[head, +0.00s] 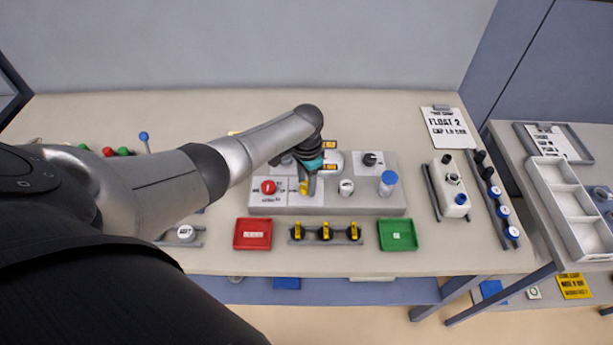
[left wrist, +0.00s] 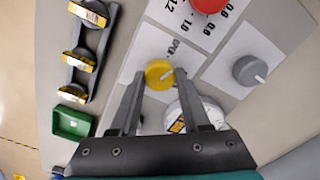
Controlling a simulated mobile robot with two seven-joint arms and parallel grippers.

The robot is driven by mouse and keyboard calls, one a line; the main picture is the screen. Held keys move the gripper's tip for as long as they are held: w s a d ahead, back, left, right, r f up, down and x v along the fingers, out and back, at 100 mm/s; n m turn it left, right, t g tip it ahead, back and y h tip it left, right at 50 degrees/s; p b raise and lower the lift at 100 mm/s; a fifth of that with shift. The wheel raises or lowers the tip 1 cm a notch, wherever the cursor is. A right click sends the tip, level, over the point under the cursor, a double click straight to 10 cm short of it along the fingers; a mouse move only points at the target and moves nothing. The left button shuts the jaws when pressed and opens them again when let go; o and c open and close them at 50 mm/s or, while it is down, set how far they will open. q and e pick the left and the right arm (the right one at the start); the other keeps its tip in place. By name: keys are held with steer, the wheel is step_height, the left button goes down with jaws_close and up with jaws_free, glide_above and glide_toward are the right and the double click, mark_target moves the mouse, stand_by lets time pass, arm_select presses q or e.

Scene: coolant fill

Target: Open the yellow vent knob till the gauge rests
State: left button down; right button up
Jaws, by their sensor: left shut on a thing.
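The yellow vent knob (left wrist: 158,74) sits on a white label plate of the grey panel (head: 335,204). In the left wrist view it lies between the two fingers of my left gripper (left wrist: 160,85), which is shut on it. In the head view the same gripper (head: 308,186) reaches down on the knob (head: 304,187) from above. A round white gauge (left wrist: 196,113) is partly hidden behind the right finger, and its needle cannot be read. My right gripper is not in view.
A red knob (head: 268,187) and a black knob (head: 370,159) are close by on the panel. A blue-capped bottle (head: 388,183) stands at its right. A red tray (head: 253,234), a rack of yellow-tagged pieces (head: 325,233) and a green tray (head: 397,235) lie in front.

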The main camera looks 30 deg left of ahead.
arm_select(q)
steer(key=shift+n+p, duration=0.5)
steer(key=shift+n, duration=0.7)
steer(key=shift+c, duration=1.9)
jaws_free()
steer(key=shift+r, duration=0.1)
steer(key=shift+r, duration=0.25)
step_height(320, 180, up, 15)
steer(key=p, duration=0.2)
steer(key=shift+f+p, duration=0.2)
steer(key=shift+p, duration=0.2)
